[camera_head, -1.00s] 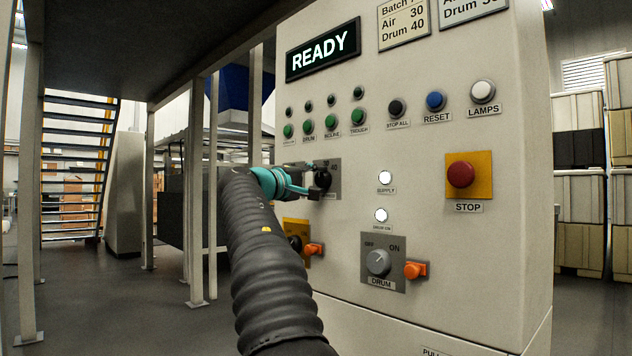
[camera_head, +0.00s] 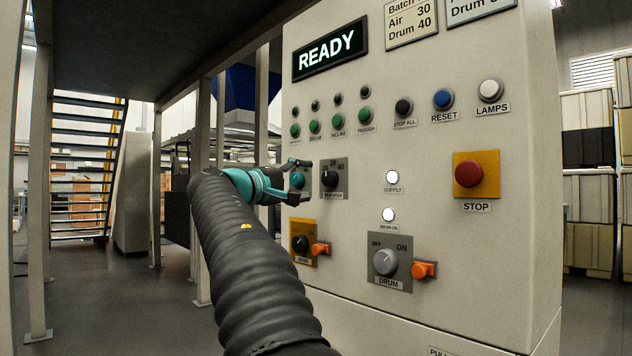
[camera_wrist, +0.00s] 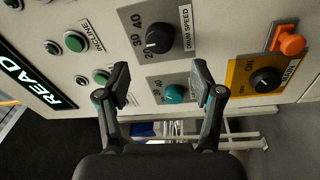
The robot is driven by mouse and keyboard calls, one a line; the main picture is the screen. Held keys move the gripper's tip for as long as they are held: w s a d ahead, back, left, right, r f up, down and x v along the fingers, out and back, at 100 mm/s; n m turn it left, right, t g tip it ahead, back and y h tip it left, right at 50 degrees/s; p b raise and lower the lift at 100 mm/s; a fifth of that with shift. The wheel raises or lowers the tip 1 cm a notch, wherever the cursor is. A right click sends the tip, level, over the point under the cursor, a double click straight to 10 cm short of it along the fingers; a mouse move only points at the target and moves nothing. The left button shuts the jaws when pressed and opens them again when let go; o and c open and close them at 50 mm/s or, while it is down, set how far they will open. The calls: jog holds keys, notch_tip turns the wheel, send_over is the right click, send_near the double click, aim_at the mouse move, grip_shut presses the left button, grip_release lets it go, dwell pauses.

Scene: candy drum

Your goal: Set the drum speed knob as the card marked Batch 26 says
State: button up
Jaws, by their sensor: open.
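The black drum speed knob (camera_head: 330,181) sits on a grey plate on the panel, with 30 and 40 legible above it. In the wrist view the same knob (camera_wrist: 160,38) has 20, 30 and 40 beside it and the label DRUM SPEED; I cannot tell its setting. My gripper (camera_head: 304,181) is open and empty, left of the knob and apart from it. In the wrist view my fingers (camera_wrist: 160,80) are spread below the knob. A card (camera_head: 411,22) reads Batch, Air 30, Drum 40; its batch number is cut off. A second card (camera_head: 478,8) is mostly cut off.
A teal knob (camera_wrist: 175,93) on a similar plate lies close by my fingers. The yellow-plated main switch (camera_head: 301,244), the DRUM switch (camera_head: 386,262) with an orange lock tab, and the red STOP button (camera_head: 468,174) are nearby. The display (camera_head: 328,49) reads READY.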

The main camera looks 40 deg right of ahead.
jog(key=shift+s+a+f, duration=0.1)
jog(key=shift+s+a, duration=0.1)
jog(key=shift+a, duration=0.95)
jog(key=shift+s+a+f, duration=0.1)
jog(key=shift+s+a, duration=0.1)
jog(key=shift+a, duration=0.9)
jog(key=w+a+f+n+t+y, duration=0.1)
jog(key=w+f+y, duration=0.15)
jog(key=f, duration=0.55)
jog(key=w+a+f+n+t+y, duration=0.1)
jog(key=w+f+y, duration=0.15)
jog(key=f, duration=0.45)
jog(key=s+a+f+y, duration=0.3)
jog(key=a+f+y, duration=0.1)
jog(key=f, duration=0.6)
jog(key=s+a+f+y+p, duration=0.1)
jog(key=s+a+f+y, duration=0.6)
jog(key=s+a+f, duration=0.65)
jog(key=s+a+f+m+y+p, duration=0.1)
jog(key=s+a+f, duration=0.1)
jog(key=s, duration=0.6)
jog(key=s+a+f+y, duration=0.1)
jog(key=s+a+f, duration=0.2)
jog(key=s, duration=0.5)
jog(key=shift+s+f+m+y+p, duration=0.15)
jog(key=shift+s+m+y+p, duration=0.15)
jog(key=shift+m+y+p, duration=0.1)
